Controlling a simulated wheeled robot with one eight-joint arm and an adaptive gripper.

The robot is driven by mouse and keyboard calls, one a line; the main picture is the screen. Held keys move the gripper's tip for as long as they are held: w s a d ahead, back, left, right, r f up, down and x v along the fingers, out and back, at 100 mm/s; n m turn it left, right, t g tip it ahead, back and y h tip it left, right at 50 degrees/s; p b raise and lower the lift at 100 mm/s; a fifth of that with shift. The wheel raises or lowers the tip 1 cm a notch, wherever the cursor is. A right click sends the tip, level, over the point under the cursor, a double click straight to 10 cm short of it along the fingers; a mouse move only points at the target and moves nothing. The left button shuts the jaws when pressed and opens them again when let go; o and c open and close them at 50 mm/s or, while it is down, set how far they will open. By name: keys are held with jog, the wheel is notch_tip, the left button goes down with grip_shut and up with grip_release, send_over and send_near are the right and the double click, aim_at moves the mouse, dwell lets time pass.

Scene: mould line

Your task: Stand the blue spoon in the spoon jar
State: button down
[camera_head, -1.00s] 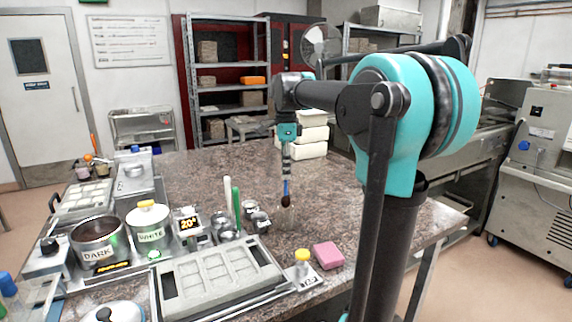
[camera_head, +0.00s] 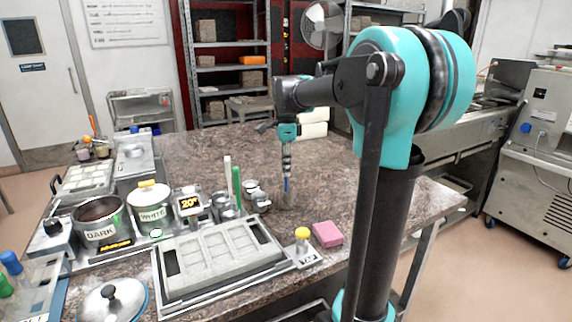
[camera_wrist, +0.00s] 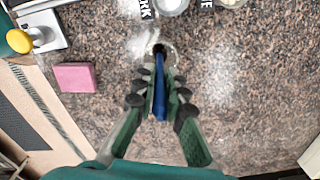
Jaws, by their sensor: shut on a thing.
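My gripper (camera_head: 287,165) points straight down over the stone worktop. It is shut on the blue spoon (camera_head: 287,184).
A grey mould (camera_head: 222,258) lies at front left. The worktop to the right is clear.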

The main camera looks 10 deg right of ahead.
dwell(0.3)
jog(key=c, duration=1.5)
grip_release()
notch_tip(320, 180, up, 12)
jog(key=shift+f, duration=0.1)
